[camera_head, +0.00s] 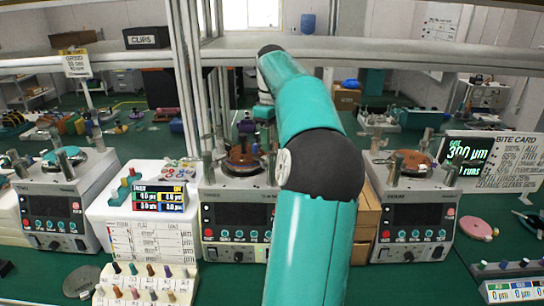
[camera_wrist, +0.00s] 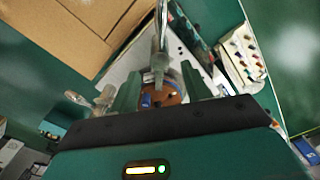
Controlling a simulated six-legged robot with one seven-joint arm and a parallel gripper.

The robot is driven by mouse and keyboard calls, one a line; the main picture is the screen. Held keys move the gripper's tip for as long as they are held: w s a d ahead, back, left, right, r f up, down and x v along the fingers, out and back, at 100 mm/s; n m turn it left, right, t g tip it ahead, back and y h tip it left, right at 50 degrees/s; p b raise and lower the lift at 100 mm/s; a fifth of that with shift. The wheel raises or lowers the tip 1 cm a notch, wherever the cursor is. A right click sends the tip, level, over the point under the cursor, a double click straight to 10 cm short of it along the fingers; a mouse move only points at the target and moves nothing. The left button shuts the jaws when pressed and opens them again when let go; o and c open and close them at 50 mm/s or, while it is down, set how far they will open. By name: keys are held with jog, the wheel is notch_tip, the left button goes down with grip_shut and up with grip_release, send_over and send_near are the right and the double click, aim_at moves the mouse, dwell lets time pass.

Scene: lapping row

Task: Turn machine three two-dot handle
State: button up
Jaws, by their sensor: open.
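Three lapping machines stand in a row in the head view: a left one (camera_head: 58,215), a middle one (camera_head: 228,217) partly behind my teal arm, and a right one (camera_head: 412,215). Their number labels are too small to read surely. Each has a round plate on top with upright metal posts around it. I cannot make out a two-dot handle. In the wrist view my gripper (camera_wrist: 160,82) is open, its two green fingers apart. An orange-brown plate (camera_wrist: 172,98) with a small blue piece shows between and beyond them, near a metal post (camera_wrist: 160,45).
A white display stand (camera_head: 146,232) and a peg rack (camera_head: 145,288) stand between the left and middle machines. Cardboard boxes (camera_head: 367,222) are right of the middle machine; cardboard (camera_wrist: 75,35) also shows in the wrist view. A shelf rail (camera_head: 400,50) crosses behind.

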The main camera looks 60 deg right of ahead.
notch_tip(320, 180, down, 6)
jog(key=shift+r, duration=0.15)
grip_shut()
